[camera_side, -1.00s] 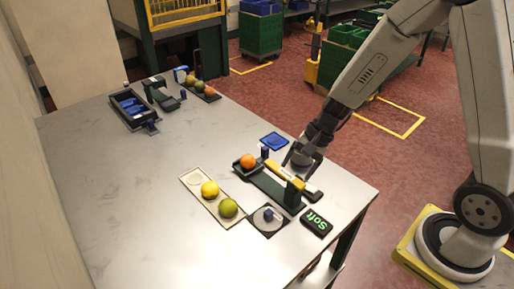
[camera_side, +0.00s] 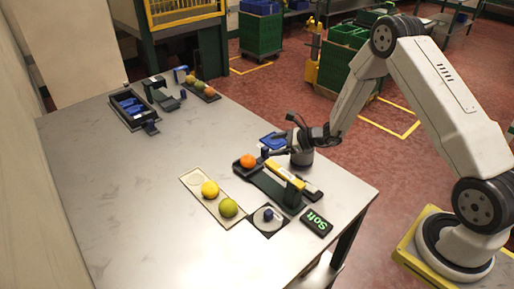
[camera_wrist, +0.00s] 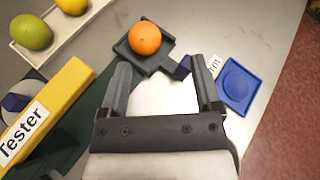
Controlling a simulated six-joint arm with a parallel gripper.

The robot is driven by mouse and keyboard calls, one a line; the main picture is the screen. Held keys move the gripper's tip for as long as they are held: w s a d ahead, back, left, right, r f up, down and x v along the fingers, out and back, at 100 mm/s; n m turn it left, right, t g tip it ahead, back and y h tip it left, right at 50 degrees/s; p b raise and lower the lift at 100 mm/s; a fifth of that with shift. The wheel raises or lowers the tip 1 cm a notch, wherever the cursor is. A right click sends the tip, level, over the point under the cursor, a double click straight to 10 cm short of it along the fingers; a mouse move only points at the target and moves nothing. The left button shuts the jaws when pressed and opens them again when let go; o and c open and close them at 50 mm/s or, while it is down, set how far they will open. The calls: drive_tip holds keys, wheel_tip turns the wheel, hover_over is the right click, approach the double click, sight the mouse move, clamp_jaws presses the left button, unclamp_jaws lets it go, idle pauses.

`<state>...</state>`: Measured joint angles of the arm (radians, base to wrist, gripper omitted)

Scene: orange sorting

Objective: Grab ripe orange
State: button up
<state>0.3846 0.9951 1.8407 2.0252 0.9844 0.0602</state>
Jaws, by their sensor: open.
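The orange fruit (camera_side: 247,161) sits in a dark square cup at the far end of the tester. In the wrist view the orange (camera_wrist: 144,38) is beyond my gripper's fingertips, slightly left of the gap.
The yellow tester bar (camera_side: 285,175) and its dark frame stand beside the orange. A blue square dish (camera_side: 273,140) is near the table edge.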

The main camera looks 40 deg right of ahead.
sight(252, 158)
drive_tip(key=shift+n+y, duration=0.5)
drive_tip(key=shift+y, duration=0.1)
drive_tip(key=shift+s+a+f, duration=0.1)
drive_tip(key=shift+a+f, duration=0.2)
drive_tip(key=shift+f, duration=0.3)
drive_tip(key=shift+s+a+f, duration=0.1)
drive_tip(key=shift+a+f, duration=0.15)
drive_tip(key=shift+f, duration=0.4)
drive_tip(key=shift+s+a+f, duration=0.1)
drive_tip(key=shift+a+f, duration=0.2)
drive_tip(key=shift+f, duration=0.3)
drive_tip(key=shift+x, duration=1.3)
drive_tip(key=shift+w, duration=0.1)
drive_tip(key=shift+x, duration=2.5)
drive_tip(key=c, duration=1)
drive_tip(key=shift+o, duration=0.2)
